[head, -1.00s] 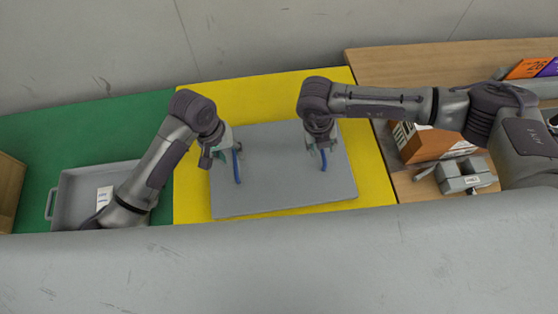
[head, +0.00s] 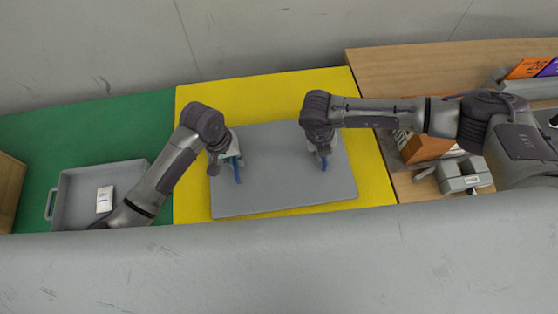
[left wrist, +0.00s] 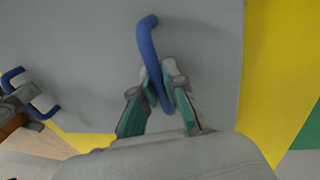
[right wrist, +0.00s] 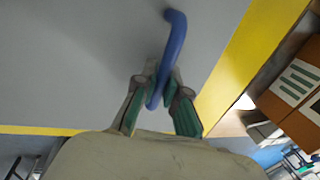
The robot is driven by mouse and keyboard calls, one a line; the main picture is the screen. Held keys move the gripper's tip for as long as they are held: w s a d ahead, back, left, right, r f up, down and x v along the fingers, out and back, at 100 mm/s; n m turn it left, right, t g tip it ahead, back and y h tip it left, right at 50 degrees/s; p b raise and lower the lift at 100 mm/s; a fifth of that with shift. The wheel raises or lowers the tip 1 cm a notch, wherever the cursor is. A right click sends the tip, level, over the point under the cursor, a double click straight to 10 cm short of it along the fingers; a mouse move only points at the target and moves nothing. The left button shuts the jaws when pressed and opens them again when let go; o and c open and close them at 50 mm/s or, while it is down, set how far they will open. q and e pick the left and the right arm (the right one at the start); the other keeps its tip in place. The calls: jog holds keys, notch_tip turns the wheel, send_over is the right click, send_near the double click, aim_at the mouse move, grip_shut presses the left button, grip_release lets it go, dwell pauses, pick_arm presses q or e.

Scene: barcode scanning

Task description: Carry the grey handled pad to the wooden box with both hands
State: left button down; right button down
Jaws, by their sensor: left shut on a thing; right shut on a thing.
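The grey pad (head: 280,190) with two blue handles lies flat on the yellow section of the table in the head view. My left gripper (head: 228,165) is at the left handle (head: 237,173). In the left wrist view my left gripper (left wrist: 160,95) is shut on that blue handle (left wrist: 147,45). My right gripper (head: 321,157) is at the right handle (head: 323,164). In the right wrist view my right gripper (right wrist: 157,95) is shut on its blue handle (right wrist: 175,40). A wooden box (head: 10,190) shows partly at the far left edge of the head view.
A grey tray (head: 75,185) with a small white packet (head: 104,199) stands on the green section (head: 60,135) left of the pad. On the right are an orange-brown carton (head: 425,147) and a grey device (head: 462,175). A wall is behind.

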pick_arm(q)
jog(key=shift+r, duration=0.15)
pick_arm(e)
jog(key=shift+r, duration=0.15)
